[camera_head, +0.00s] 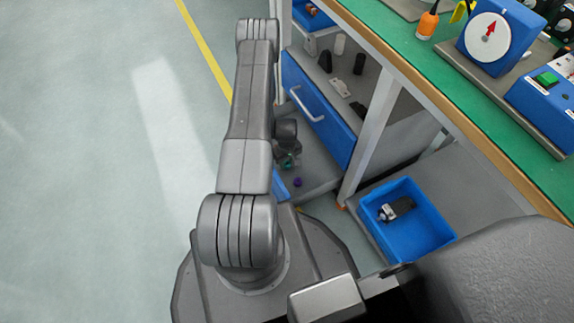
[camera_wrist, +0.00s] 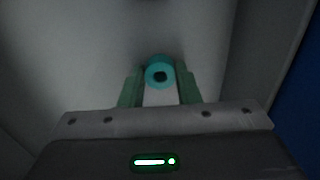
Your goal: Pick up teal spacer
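The teal spacer (camera_wrist: 151,65), a short ring with a dark hole, shows in the wrist view at the tips of my gripper (camera_wrist: 160,84). A green finger stands on each side of it, with a narrow gap to each finger. I cannot tell whether the spacer is between the fingertips or just beyond them. In the head view my gripper (camera_head: 289,159) is low beside the bench's bottom shelf, partly hidden by my arm. A small teal patch shows there, too small to tell spacer from finger.
A purple piece (camera_head: 298,182) lies on the bottom shelf (camera_head: 318,172) near my gripper. A blue drawer (camera_head: 316,112) is above it. A bench leg (camera_head: 368,130) stands to the right, then a blue bin (camera_head: 425,232) with a dark part inside. Open floor (camera_head: 100,150) lies left.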

